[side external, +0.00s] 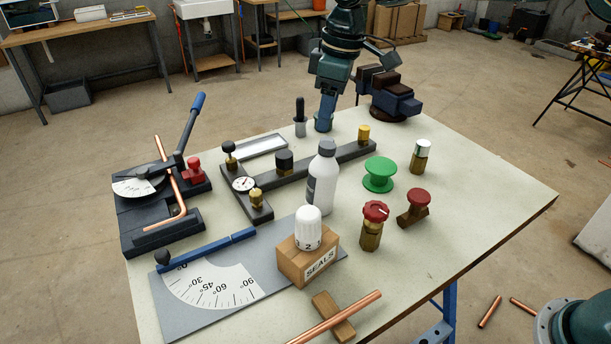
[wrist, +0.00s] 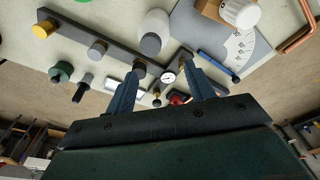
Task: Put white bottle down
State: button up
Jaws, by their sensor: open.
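The white bottle (side external: 324,178) with a grey cap stands upright on the pale table, behind the cardboard SEALS box. Nothing holds it. In the wrist view the bottle (wrist: 153,27) is ahead of the fingers, cap towards me and upside down in the picture. My gripper (side external: 323,128) is at the far side of the table, behind the bottle and apart from it. The wrist view shows my gripper (wrist: 163,66) open, with nothing between its two blue fingers.
The SEALS box (side external: 308,262) with a white knob on top is in front of the bottle. A dark bar fixture with a gauge (side external: 243,184) lies behind it. A green spool (side external: 379,174) and brass valves (side external: 372,228) stand to the right. The right table end is clear.

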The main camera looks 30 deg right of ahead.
jog(key=shift+s+d+r, duration=0.15)
jog(key=shift+r, duration=0.9)
jog(key=shift+s+d+r, duration=0.1)
jog(key=shift+r, duration=0.95)
jog(key=shift+s, duration=0.1)
jog(key=s+d+r+m+t, duration=0.1)
jog(key=s+d+r+m, duration=0.15)
jog(key=s+d, duration=0.4)
jog(key=s+d+r+m+t, duration=0.1)
jog(key=s+d+r+m, duration=0.15)
jog(key=s, duration=0.75)
jog(key=s+d+f+m+t, duration=0.1)
jog(key=s+d+f+m, duration=0.1)
jog(key=s, duration=0.6)
jog(key=s+d+f+m+t+h, duration=0.1)
jog(key=s+d+f, duration=0.3)
jog(key=s, duration=0.4)
jog(key=shift+d+f+m, duration=0.35)
jog(key=shift+f+m, duration=0.1)
jog(key=shift+m, duration=0.05)
